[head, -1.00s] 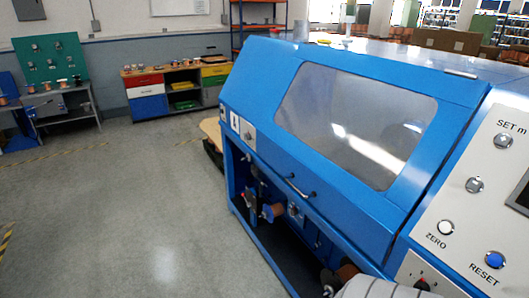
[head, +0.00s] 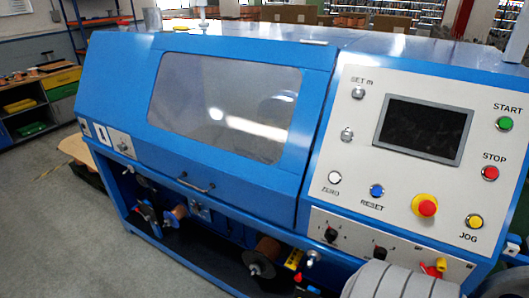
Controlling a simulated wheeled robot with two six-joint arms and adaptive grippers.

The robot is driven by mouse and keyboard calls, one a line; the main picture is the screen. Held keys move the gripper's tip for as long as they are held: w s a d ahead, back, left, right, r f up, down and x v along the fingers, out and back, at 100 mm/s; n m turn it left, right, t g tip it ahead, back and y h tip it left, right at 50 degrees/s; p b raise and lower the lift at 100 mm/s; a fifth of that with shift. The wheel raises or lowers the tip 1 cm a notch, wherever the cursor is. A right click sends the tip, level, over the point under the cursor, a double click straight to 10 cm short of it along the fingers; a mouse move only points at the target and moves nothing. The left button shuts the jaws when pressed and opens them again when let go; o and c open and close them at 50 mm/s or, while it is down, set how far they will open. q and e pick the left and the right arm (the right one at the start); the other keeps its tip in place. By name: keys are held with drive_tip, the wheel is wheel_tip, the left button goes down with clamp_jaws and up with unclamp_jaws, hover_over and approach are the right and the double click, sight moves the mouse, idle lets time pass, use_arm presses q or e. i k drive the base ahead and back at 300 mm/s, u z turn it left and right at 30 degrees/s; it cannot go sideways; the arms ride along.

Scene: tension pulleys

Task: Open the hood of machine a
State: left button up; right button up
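The blue machine (head: 120,160) fills the middle of the head view; no label shows whether it is machine a. Its blue hood (head: 315,88) has a large clear window (head: 222,105) and appears shut, lying sloped against the machine's front. A dark bar handle (head: 196,187) sits at the hood's lower edge. A grey rounded part, apparently of my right arm, shows at the bottom right in front of the machine. Neither gripper's fingers are in view.
The control panel (head: 345,110) right of the hood carries a dark screen (head: 424,130), several buttons and a red emergency knob (head: 427,207). Spools (head: 268,249) sit in the open bay below. Grey floor (head: 50,225) is free at left. A drawer cabinet (head: 62,82) stands at far left.

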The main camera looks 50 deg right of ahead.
sight(269, 192)
drive_tip(key=z, duration=1.35)
drive_tip(key=i, duration=0.2)
